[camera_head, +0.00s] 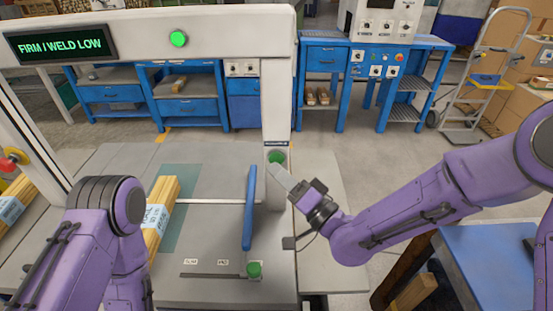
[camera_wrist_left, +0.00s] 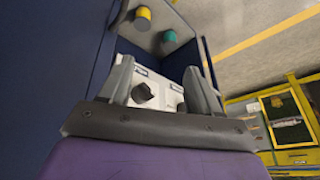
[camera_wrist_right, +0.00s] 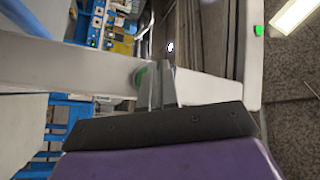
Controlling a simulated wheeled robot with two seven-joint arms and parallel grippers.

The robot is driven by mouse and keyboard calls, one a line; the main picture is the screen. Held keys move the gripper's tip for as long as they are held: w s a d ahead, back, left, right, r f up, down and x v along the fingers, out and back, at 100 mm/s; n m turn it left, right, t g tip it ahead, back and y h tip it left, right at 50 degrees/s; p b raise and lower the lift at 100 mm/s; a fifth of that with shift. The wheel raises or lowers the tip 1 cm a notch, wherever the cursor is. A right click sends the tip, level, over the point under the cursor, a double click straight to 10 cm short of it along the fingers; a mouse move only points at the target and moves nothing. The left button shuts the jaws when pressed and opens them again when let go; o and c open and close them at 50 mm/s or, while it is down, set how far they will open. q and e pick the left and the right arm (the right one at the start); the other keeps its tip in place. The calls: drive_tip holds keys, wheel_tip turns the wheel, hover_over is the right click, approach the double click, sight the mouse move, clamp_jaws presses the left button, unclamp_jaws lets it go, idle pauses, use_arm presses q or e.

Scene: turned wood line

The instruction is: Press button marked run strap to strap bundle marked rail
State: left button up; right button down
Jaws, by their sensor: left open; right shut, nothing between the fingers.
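The strapping machine's white arch (camera_head: 200,20) shows "FIRM / WELD LOW" on its display (camera_head: 60,43). A green button (camera_head: 277,156) sits on the right post under a small dark plate too small to read. My right gripper (camera_head: 275,170) is shut and empty, its tips just below and beside that button; contact cannot be told. In the right wrist view the button (camera_wrist_right: 139,76) is beside the fingertips (camera_wrist_right: 163,75), partly hidden. A labelled bundle of wooden strips (camera_head: 160,215) lies under the arch, partly behind my left arm. My left gripper (camera_wrist_left: 160,72) is open and empty, seen only in its wrist view.
In the left wrist view a white panel with a black knob (camera_wrist_left: 144,92) lies between the fingers, with yellow (camera_wrist_left: 144,13) and teal (camera_wrist_left: 169,36) knobs beyond. A blue bar (camera_head: 249,210) and another green button (camera_head: 254,269) are on the machine table. Another bundle (camera_head: 14,208) lies at left.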

drive_tip(key=shift+w, duration=0.4)
drive_tip(key=shift+w, duration=0.35)
idle(0.5)
drive_tip(key=shift+s, duration=0.8)
drive_tip(key=shift+s+b, duration=0.8)
drive_tip(key=shift+s, duration=1.7)
drive_tip(key=shift+s, duration=0.1)
